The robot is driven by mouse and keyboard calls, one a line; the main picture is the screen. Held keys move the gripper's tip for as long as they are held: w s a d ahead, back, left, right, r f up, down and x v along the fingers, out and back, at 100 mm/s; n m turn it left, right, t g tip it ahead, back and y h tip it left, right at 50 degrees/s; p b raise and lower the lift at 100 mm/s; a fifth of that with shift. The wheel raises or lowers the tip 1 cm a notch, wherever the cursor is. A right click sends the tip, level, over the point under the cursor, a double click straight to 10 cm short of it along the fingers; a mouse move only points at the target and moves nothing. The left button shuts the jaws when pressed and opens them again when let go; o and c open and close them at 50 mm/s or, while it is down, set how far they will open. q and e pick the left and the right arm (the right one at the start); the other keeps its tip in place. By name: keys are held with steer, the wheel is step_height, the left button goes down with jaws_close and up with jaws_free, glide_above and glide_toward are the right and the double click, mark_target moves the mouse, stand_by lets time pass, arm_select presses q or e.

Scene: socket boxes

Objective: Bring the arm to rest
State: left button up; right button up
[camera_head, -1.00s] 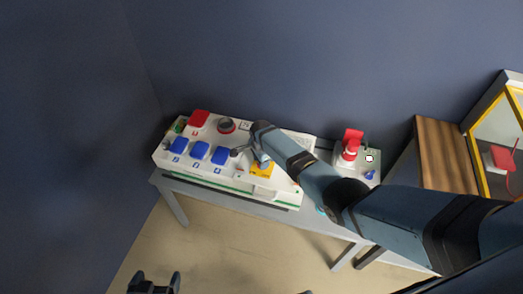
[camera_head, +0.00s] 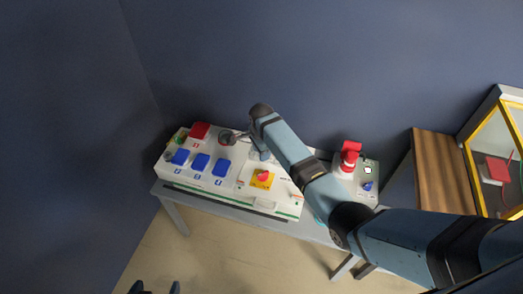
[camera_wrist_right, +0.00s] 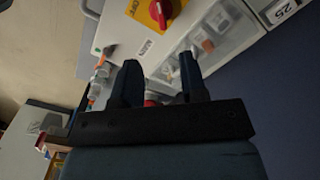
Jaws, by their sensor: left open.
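My right arm (camera_head: 285,145) comes in from the right and reaches over the white socket box panel (camera_head: 272,202). Its gripper is small and partly hidden in the head view. In the right wrist view the right gripper (camera_wrist_right: 160,82) has its fingers apart with nothing between them, beside a red rotary switch (camera_wrist_right: 161,12) on a yellow plate. The switch also shows in the head view (camera_head: 263,176). My left gripper (camera_head: 154,287) shows only its fingertips at the bottom edge, apart and empty, well away from the panel.
The panel has several blue covers (camera_head: 201,162) and a red cover (camera_head: 199,131). It stands on a grey table (camera_head: 235,211) against a blue wall. A smaller box with a red plug (camera_head: 349,158) stands right of it. A wooden surface (camera_head: 439,173) and yellow-framed case (camera_head: 479,168) are further right.

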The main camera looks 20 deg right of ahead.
steer(key=s+d+f+n+t+y+p, duration=0.1)
steer(key=s+f+n+t+p, duration=0.4)
steer(key=s, duration=1.2)
steer(key=s+r+n+t+y, duration=0.1)
steer(key=s+r+n+t, duration=0.2)
steer(key=s+n, duration=0.4)
steer(key=s+r+n+t+y, duration=0.1)
steer(key=s+r+n+t, duration=0.2)
steer(key=s, duration=0.7)
step_height(320, 180, up, 3)
steer(key=n, duration=0.4)
steer(key=shift+s+f+b, duration=0.15)
steer(key=shift+s+b, duration=0.15)
